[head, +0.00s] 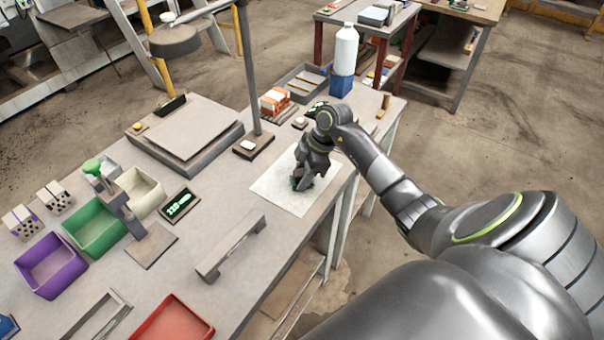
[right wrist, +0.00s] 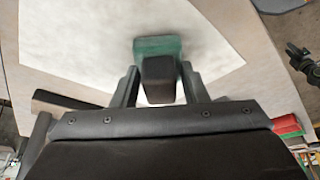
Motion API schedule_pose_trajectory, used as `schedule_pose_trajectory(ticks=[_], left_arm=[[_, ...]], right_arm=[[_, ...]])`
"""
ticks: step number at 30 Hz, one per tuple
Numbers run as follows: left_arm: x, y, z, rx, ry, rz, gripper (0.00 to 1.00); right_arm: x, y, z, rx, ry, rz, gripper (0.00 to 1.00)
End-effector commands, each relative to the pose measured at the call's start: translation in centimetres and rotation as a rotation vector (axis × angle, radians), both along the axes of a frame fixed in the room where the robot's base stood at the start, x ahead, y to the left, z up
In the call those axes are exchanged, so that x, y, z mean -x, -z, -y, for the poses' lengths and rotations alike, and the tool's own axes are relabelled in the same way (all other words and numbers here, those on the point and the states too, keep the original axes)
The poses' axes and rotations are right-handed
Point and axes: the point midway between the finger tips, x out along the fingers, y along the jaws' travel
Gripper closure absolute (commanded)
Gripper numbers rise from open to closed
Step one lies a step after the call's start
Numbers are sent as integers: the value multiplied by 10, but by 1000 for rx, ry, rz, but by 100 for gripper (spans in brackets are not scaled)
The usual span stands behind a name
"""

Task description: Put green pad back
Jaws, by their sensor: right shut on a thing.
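The green pad (right wrist: 165,47) has a dark block-like grip (right wrist: 158,78) on it. In the right wrist view it lies over the white sheet, with its grip between the two fingers. In the head view only a little green (head: 294,183) shows beneath my right gripper (head: 303,183), which points down at the white sheet (head: 277,198). My right gripper is shut on the pad's grip; it also shows in the right wrist view (right wrist: 158,85). Whether the pad touches the sheet, I cannot tell. My left gripper is not in view.
A grey tray (head: 303,82), an orange-and-white box (head: 275,101) and a white bottle (head: 346,48) on a blue block (head: 341,86) stand behind the sheet. A grey handle-shaped bar (head: 230,247) lies in front. Purple (head: 50,267), green (head: 94,230) and cream (head: 140,190) bins stand left.

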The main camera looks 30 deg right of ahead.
Motion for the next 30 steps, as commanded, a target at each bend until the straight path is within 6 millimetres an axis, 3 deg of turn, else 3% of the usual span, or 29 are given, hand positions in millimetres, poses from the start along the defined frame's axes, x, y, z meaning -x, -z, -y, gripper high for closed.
schedule_pose_trajectory(ticks=[3, 4, 9, 20, 23, 30], left_arm=[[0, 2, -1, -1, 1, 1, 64], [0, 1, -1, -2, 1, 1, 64], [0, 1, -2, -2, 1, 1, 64], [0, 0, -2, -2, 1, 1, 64], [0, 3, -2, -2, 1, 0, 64], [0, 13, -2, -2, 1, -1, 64]], right_arm=[[0, 3, 0, 0, 0, 0, 81], [0, 4, 0, 0, 0, 0, 59], [0, 3, 0, 0, 1, 0, 38], [0, -3, 1, 1, 0, 2, 38], [1, -15, 7, 3, 1, 4, 38], [9, -62, 26, 6, 0, 4, 38]])
